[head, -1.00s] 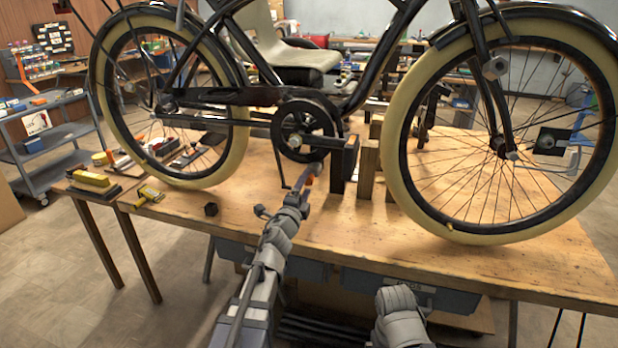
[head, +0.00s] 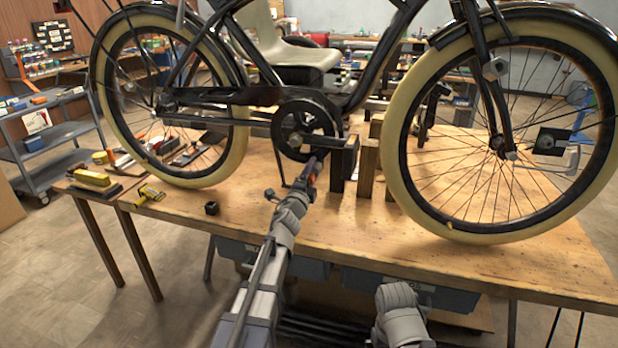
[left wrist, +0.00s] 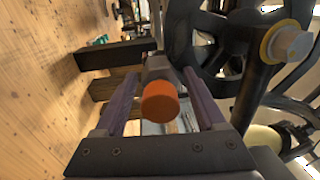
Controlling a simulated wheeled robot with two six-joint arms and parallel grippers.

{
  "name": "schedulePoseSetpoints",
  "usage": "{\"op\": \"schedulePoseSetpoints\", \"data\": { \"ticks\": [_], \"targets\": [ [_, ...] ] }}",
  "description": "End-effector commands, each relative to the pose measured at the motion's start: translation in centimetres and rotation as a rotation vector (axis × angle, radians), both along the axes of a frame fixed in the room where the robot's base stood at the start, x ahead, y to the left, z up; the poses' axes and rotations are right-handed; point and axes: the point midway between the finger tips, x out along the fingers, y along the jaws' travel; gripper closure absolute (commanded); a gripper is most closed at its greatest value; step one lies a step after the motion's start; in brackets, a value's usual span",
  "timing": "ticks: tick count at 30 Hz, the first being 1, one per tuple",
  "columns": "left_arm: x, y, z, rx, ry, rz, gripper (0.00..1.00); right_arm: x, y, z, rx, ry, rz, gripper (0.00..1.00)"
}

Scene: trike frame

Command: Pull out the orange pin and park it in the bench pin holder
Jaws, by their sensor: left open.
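The orange pin (left wrist: 160,102) shows its round orange end to the left wrist camera, with a grey collar behind it. In the head view a small orange patch (head: 311,181) shows at my gripper, below the crank. My left gripper (left wrist: 158,82) is open, its two purple fingers on either side of the pin with gaps visible. It also shows in the head view (head: 314,170), in front of the dark upright post (head: 338,168). A small black block (head: 211,208) on the bench may be the pin holder. My right gripper is out of view.
The black bicycle frame (head: 240,96) and crank wheel (head: 303,130) stand close above my left gripper. Wooden blocks (head: 368,165) stand right of the post. A yellow tool (head: 148,194) lies at the bench's left. The front of the bench (head: 420,240) is mostly clear.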

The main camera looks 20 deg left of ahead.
Motion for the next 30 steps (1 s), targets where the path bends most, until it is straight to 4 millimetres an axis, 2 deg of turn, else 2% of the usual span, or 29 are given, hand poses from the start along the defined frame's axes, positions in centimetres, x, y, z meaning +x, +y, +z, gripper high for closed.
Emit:
{"op": "schedulePoseSetpoints", "data": {
  "ticks": [19,30],
  "targets": [
    [0.00,0.02,0.02,0.000,0.000,0.000,0.29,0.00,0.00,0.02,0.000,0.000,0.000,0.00],
    [0.00,0.01,0.03,0.000,0.000,0.000,0.70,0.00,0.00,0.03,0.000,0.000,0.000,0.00]
  ]
}}
